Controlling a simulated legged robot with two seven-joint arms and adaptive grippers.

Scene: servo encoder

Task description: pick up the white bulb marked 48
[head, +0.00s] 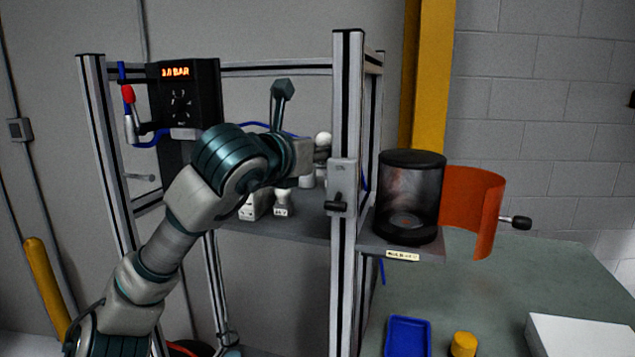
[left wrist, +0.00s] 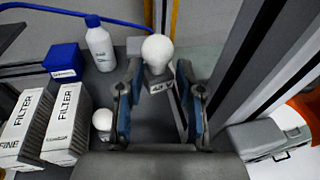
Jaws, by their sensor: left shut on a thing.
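In the left wrist view a white round bulb (left wrist: 157,52) sits on a small grey base whose label reads like 48, though the print is small. My left gripper (left wrist: 159,80) has a finger on each side of this base and is shut on it, with the round top standing above the fingertips. In the head view the white top of the bulb (head: 324,138) shows just beyond my left gripper (head: 318,153), beside the frame's upright post. The lower part is mostly hidden there. My right gripper is in neither view.
A second white bulb (left wrist: 102,119), filter boxes (left wrist: 67,128), a blue box (left wrist: 65,61) and a white bottle (left wrist: 100,46) stand left of the gripper on the shelf. The metal post (head: 346,110) is close on the right, with a dark cylinder (head: 410,195) beyond it.

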